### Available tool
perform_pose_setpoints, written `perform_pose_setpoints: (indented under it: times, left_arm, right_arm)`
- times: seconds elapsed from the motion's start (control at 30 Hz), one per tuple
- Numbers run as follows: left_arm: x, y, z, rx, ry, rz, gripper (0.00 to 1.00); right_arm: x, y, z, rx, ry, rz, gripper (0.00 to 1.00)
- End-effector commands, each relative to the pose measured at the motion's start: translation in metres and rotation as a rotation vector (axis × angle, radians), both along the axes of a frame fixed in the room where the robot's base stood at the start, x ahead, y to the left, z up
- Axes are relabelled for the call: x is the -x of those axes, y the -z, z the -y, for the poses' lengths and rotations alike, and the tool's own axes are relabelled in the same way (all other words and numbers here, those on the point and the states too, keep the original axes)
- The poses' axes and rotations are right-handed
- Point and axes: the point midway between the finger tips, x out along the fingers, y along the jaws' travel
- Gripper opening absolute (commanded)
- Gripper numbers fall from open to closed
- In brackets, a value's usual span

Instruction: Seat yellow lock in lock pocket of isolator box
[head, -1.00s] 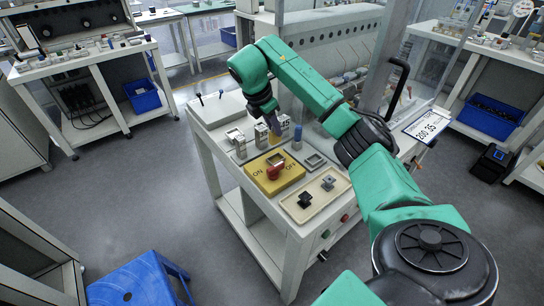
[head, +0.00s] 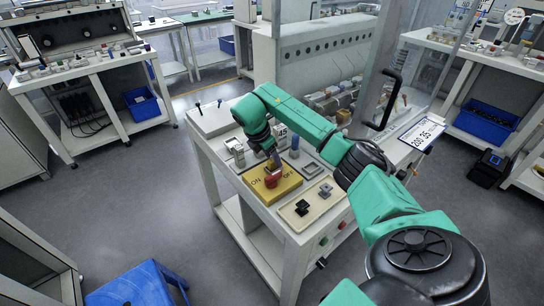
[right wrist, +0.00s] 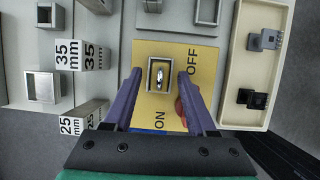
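The yellow isolator box (head: 287,187) sits on the bench top with its ON and OFF lettering and red handle (head: 270,181). In the right wrist view the square grey-rimmed lock pocket (right wrist: 174,64) is on the yellow box top (right wrist: 150,52). The yellow lock with its silver shackle (right wrist: 159,79) appears inside the pocket rim; how deep it sits I cannot tell. My right gripper (right wrist: 160,73) points down over the pocket, its purple fingers apart on either side, with gaps to the lock. The red handle (right wrist: 182,112) is partly hidden behind the right finger. My left gripper is out of view.
A cream tray (head: 318,207) with a black and a grey connector lies to the right of the box. Grey blocks marked 35 mm (right wrist: 78,55) and 25 mm (right wrist: 80,120) stand on the left in the wrist view. An empty grey square frame (right wrist: 207,12) is near the box.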

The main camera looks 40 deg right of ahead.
Motion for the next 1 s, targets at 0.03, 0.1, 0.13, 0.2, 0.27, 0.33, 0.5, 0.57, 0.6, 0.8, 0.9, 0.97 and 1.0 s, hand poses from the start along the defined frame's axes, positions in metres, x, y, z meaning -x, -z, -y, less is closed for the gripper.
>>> perform_pose_setpoints:
  times: [0.03,0.1,0.13,0.2,0.27,0.33,0.5,0.57,0.6,0.8,0.9,0.97,1.0]
  left_arm:
    - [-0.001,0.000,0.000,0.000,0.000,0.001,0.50]
    - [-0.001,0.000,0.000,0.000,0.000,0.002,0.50]
    - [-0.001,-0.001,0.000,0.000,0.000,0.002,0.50]
    - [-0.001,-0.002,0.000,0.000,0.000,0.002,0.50]
    - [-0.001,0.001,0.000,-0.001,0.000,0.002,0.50]
    - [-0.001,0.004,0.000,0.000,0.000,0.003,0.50]
    - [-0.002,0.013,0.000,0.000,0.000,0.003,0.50]
    - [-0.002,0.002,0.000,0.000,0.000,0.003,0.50]
    - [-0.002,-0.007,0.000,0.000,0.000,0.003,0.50]
    - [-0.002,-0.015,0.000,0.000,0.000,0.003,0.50]
    - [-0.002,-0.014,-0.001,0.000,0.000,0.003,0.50]
    - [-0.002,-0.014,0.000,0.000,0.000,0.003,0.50]
    - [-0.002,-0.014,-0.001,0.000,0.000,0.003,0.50]
  right_arm:
    - [0.000,0.000,0.000,0.000,0.000,0.000,0.57]
    - [0.000,-0.001,0.000,0.000,0.000,0.000,0.57]
    - [0.000,-0.002,0.000,0.000,0.000,0.000,0.57]
    - [0.000,-0.005,-0.001,0.000,-0.001,0.002,0.57]
    - [-0.001,-0.010,-0.003,0.000,-0.002,0.005,0.57]
    - [-0.001,-0.021,-0.008,0.000,-0.001,0.006,0.57]
    - [0.000,-0.063,-0.026,0.000,-0.003,0.007,0.57]
    - [0.001,-0.087,-0.031,0.003,-0.002,0.007,0.57]
    - [0.001,-0.098,-0.034,0.004,-0.002,0.005,0.57]
    - [0.003,-0.116,-0.044,0.002,0.001,0.001,0.57]
    - [0.003,-0.115,-0.045,0.000,0.000,-0.001,0.57]
    - [0.003,-0.114,-0.045,0.000,0.000,-0.001,0.57]
    - [0.003,-0.114,-0.045,0.000,0.000,0.000,0.57]
